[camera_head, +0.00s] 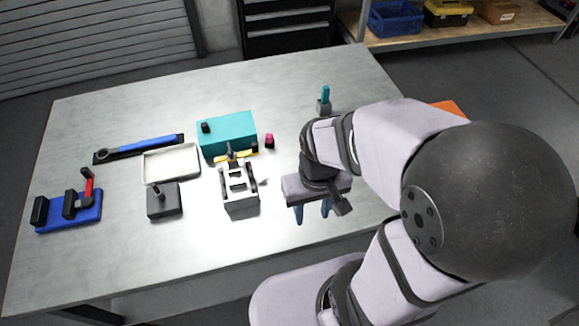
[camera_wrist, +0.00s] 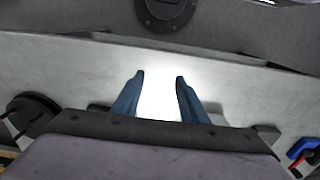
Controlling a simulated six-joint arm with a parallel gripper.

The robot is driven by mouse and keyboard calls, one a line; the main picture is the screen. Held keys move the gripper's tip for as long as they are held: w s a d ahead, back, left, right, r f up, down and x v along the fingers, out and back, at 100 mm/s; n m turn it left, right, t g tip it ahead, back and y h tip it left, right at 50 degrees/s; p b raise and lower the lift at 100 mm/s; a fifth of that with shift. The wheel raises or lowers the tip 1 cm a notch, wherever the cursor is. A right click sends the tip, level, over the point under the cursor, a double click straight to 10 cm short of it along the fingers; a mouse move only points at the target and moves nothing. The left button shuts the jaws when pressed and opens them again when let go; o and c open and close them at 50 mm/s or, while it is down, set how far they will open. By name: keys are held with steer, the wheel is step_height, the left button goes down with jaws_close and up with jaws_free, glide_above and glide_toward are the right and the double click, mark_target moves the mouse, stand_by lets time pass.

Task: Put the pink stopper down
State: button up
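The small pink stopper (camera_head: 269,139), with a dark part below it, is on the table just right of the teal box in the head view. My gripper (camera_head: 312,215) is apart from it, nearer the front of the table and to the right. In the wrist view the two blue fingers (camera_wrist: 160,85) stand apart with only bright bare surface between them. The gripper is open and empty. The stopper is not seen in the wrist view.
On the grey table (camera_head: 110,245) are the teal box (camera_head: 228,133), a white-black fixture (camera_head: 239,190), a white tray (camera_head: 171,163), a grey block (camera_head: 164,201), a blue clamp device (camera_head: 70,208), a blue-handled wrench (camera_head: 145,145) and a teal-topped tool (camera_head: 325,98). The front left is clear.

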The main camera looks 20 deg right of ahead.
steer(key=shift+w, duration=0.1)
steer(key=m, duration=2.2)
glide_toward(269, 135)
steer(key=shift+a+f, duration=0.35)
steer(key=shift+a, duration=0.05)
steer(key=shift+w+a+f, duration=0.1)
steer(key=shift+w, duration=0.1)
steer(key=shift+f+m+p, duration=0.3)
steer(key=shift+f+p, duration=0.15)
steer(key=shift+f, duration=0.6)
steer(key=shift+s+d+f+p, duration=0.15)
steer(key=shift+f+p, duration=0.3)
steer(key=shift+f, duration=0.3)
steer(key=shift+d+f+p, duration=0.2)
steer(key=shift+f+p, duration=0.3)
steer(key=shift+f, duration=0.2)
steer(key=shift+s+d+f+p, duration=0.15)
steer(key=shift+f+p, duration=0.3)
steer(key=shift+f, duration=0.3)
steer(key=shift+w+f, duration=0.1)
steer(key=shift+f, duration=0.3)
jaws_close()
